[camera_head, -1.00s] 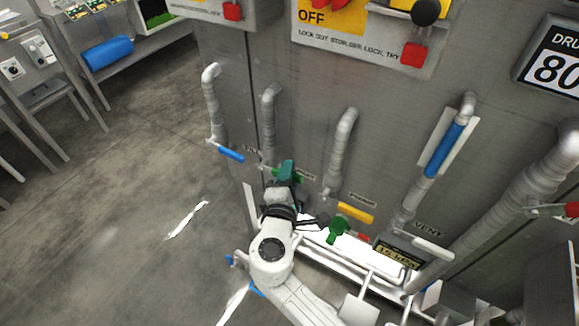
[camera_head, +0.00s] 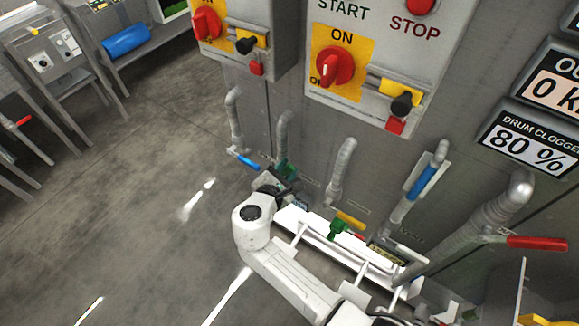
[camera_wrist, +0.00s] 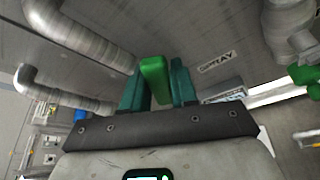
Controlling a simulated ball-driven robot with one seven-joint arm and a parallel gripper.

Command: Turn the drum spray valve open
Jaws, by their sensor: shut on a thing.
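The drum spray valve has a green lever handle (camera_wrist: 156,82), seen in the wrist view beside a wall label (camera_wrist: 220,60) ending in "RAY". My gripper (camera_head: 284,173) is low at the wall, at the foot of a grey pipe (camera_head: 282,130). In the wrist view its two teal fingers stand on either side of the green handle, shut on it. In the head view my wrist and fingers hide most of this handle, and I cannot tell the valve's angle.
A blue handle (camera_head: 243,158) is just left of my gripper. A yellow handle (camera_head: 350,220) and another green valve handle (camera_head: 338,228) are to its right. A red lever (camera_head: 537,242) sticks out farther right. Switch panels (camera_head: 390,50) are above. Open floor lies at the left.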

